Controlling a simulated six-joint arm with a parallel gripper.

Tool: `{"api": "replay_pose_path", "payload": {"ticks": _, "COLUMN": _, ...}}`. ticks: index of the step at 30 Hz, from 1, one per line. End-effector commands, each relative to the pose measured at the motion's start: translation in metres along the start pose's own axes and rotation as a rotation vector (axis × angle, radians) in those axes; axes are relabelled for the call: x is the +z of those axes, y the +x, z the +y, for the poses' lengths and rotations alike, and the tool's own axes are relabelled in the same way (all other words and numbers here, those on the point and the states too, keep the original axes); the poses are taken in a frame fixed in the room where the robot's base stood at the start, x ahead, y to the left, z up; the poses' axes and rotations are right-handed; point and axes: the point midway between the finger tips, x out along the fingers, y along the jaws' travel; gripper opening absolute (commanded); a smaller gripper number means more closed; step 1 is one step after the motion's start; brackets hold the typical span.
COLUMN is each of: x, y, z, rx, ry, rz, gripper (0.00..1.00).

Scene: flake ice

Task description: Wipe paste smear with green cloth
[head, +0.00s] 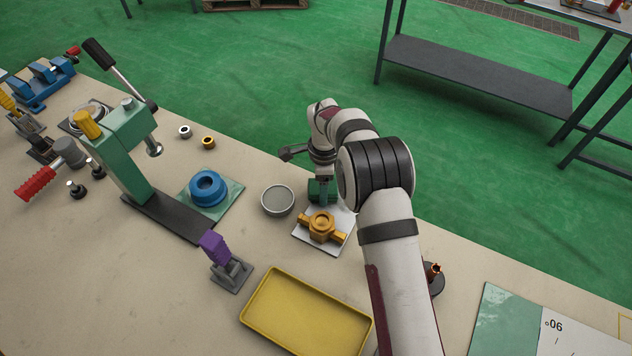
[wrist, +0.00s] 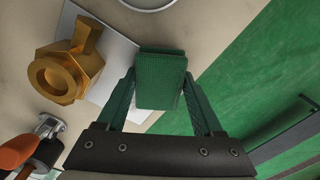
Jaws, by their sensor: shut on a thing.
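My gripper (wrist: 161,96) is shut on the green cloth (wrist: 162,80), a folded dark green pad between its two fingers in the wrist view. In the head view the cloth (head: 322,190) shows small below my wrist, at the back edge of a white plate (head: 319,246). It is over or on the plate's far corner; I cannot tell if it touches. A brass valve-like fitting (head: 322,227) sits on the plate, beside the cloth. I see no paste smear; the cloth or the arm may hide it.
A round grey dish (head: 278,200) stands just left of the plate. A yellow tray (head: 305,313) lies in front, and a purple-handled clamp (head: 225,262) stands left of it. A green press (head: 130,150) stands further left. The bench edge is close behind the cloth.

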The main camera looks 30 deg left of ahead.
Motion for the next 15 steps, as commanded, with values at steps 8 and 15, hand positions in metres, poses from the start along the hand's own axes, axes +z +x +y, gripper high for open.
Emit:
{"api": "replay_pose_path", "payload": {"ticks": 8, "x": -0.019, "y": 0.000, "z": 0.011, "rx": 0.001, "ry": 0.000, "rz": 0.000, "gripper": 0.24}}
{"api": "replay_pose_path", "payload": {"ticks": 15, "x": -0.020, "y": 0.000, "z": 0.011, "rx": 0.001, "ry": 0.000, "rz": 0.000, "gripper": 0.24}}
